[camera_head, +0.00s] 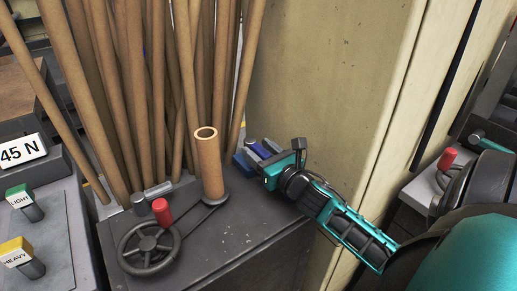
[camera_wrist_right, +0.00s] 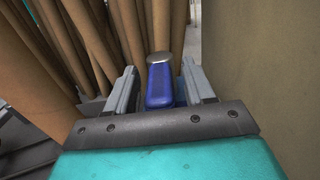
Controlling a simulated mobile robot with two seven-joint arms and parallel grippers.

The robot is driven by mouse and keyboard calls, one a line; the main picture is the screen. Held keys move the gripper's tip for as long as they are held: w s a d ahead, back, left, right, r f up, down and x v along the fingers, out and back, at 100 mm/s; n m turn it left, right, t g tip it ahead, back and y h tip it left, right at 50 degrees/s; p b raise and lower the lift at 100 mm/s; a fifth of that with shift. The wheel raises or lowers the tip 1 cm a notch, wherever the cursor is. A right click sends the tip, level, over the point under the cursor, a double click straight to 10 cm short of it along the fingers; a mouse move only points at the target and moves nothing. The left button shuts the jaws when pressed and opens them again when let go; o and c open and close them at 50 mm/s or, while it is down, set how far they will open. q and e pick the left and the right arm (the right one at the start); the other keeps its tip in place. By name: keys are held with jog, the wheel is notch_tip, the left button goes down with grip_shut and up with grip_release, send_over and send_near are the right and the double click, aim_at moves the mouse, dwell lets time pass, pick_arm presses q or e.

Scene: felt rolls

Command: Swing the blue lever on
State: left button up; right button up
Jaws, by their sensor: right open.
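The blue lever (camera_wrist_right: 160,86) has a blue grip with a grey cap. In the right wrist view it stands between the two fingers of my right gripper (camera_wrist_right: 159,88), with a finger on each side. The fingers are open, and I cannot tell whether either touches the lever. In the head view my right gripper (camera_head: 256,154) is at the back right of the dark machine top, by the beige wall. The blue lever (camera_head: 259,151) shows only partly there between the fingers. Its base is hidden. My left gripper is not in view.
A cardboard tube (camera_head: 209,165) stands upright on the dark machine top (camera_head: 240,235), left of my right gripper. A handwheel (camera_head: 148,247) with a red knob is at the front left. Several tall brown rolls (camera_head: 155,90) lean behind. A beige wall (camera_head: 325,80) is close on the right.

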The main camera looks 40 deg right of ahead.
jog(key=shift+w, duration=0.4)
grip_shut()
dwell(0.4)
